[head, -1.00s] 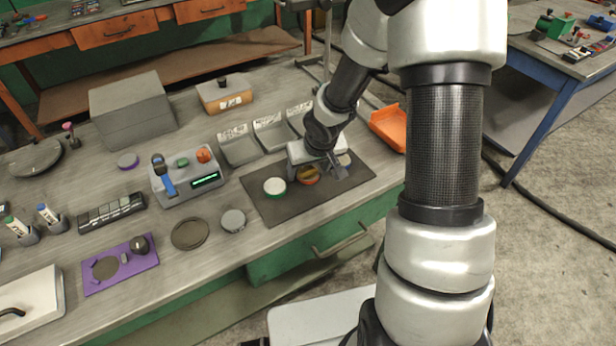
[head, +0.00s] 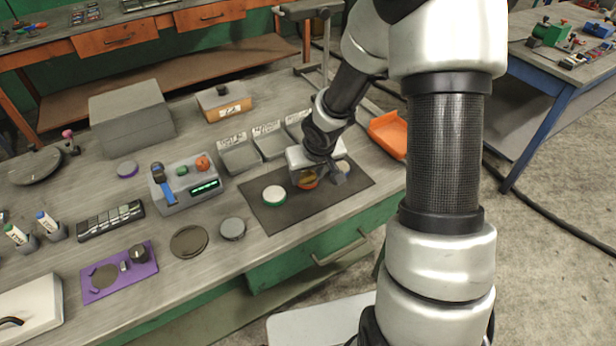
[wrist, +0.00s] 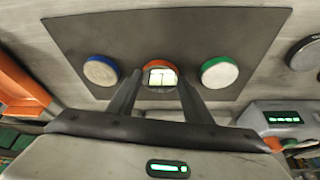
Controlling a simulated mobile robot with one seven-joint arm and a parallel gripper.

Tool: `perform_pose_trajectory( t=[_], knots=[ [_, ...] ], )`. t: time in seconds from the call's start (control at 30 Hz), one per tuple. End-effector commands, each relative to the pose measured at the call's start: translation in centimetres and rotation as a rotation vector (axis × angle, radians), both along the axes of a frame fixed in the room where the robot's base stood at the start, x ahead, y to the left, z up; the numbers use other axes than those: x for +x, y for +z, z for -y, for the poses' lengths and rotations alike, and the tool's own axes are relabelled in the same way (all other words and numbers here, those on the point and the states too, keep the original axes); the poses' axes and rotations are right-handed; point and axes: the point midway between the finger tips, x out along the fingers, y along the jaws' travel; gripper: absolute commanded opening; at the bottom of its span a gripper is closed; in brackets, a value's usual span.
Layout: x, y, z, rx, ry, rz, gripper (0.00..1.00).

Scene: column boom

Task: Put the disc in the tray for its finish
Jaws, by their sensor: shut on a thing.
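My gripper (wrist: 160,88) is shut on the middle disc (wrist: 160,67), which has an orange rim and a shiny, mirror-like face. This disc (head: 308,185) is mostly hidden by my gripper in the head view; I cannot tell whether it touches the mat. A green-rimmed disc (head: 274,195) with a pale face lies to its left, and a blue-rimmed pale disc (wrist: 101,70) lies on its other side. All are at the dark mat (head: 300,210). Three grey trays stand behind the mat: left (head: 240,156), middle (head: 271,143), right (head: 295,125). Their labels are too small to read.
A grey device (head: 186,185) with a green display stands left of the trays. An orange bin (head: 388,135) is right of the mat. A wooden-sided box (head: 224,103) is behind the trays. A grey round piece (head: 232,228) lies near the front edge.

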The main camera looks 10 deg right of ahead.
Motion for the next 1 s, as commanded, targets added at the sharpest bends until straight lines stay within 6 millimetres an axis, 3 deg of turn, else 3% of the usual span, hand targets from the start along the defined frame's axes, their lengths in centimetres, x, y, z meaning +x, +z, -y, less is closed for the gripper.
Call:
perform_pose_trajectory(
  t=[0.03,0.2,0.4,0.7,0.8,1.0],
  knots=[
    [0.1,1.6,0.1,0.001,-0.004,0.005,0.07],
    [0.1,5.2,0.2,0.000,-0.006,0.005,0.07],
    [-0.1,8.1,0.0,-0.001,-0.004,0.003,0.07],
    [-6.0,8.2,-0.3,-0.008,-0.087,-0.003,0.07],
    [-7.0,8.2,-0.2,-0.002,-0.112,0.000,0.07],
    [-7.1,8.2,-0.1,0.001,-0.121,0.003,0.07]
  ],
)
